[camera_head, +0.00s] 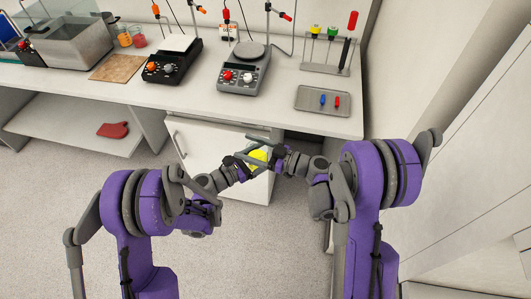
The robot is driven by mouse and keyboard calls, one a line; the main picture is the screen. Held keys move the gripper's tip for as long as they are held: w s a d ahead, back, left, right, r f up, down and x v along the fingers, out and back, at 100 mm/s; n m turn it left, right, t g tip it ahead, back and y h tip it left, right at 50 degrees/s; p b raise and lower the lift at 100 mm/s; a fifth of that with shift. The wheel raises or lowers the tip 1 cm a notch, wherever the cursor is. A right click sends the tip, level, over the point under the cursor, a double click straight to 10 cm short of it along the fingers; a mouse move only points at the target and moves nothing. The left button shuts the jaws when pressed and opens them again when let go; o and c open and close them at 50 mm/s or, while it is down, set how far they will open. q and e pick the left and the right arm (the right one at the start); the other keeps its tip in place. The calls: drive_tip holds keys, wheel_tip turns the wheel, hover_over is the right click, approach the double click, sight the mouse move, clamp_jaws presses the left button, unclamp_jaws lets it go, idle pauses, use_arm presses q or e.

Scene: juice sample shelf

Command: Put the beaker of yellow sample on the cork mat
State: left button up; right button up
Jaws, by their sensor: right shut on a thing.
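The yellow sample (258,157) shows as a small bright yellow patch between my two grippers, in front of the bench cabinet and below the bench top. The beaker's outline is mostly hidden by the grippers. My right gripper (264,151) comes in from the right and is shut on the beaker. My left gripper (243,163) is close against the beaker's left side; its fingers overlap the other gripper, so I cannot tell whether it is open or shut. The brown cork mat (117,68) lies bare on the bench at the left, near the front edge.
A black hotplate (172,62) stands just right of the mat, and a grey stirrer (243,70) further right. Orange and red beakers (131,38) stand behind the mat. A tray (323,100) lies at the right.

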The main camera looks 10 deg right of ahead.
use_arm(q)
drive_tip(key=c, duration=0.5)
drive_tip(key=shift+c, duration=0.2)
use_arm(e)
drive_tip(key=o, duration=1.4)
drive_tip(key=shift+o, duration=0.2)
drive_tip(key=shift+s+d, duration=0.1)
drive_tip(key=shift+d, duration=0.05)
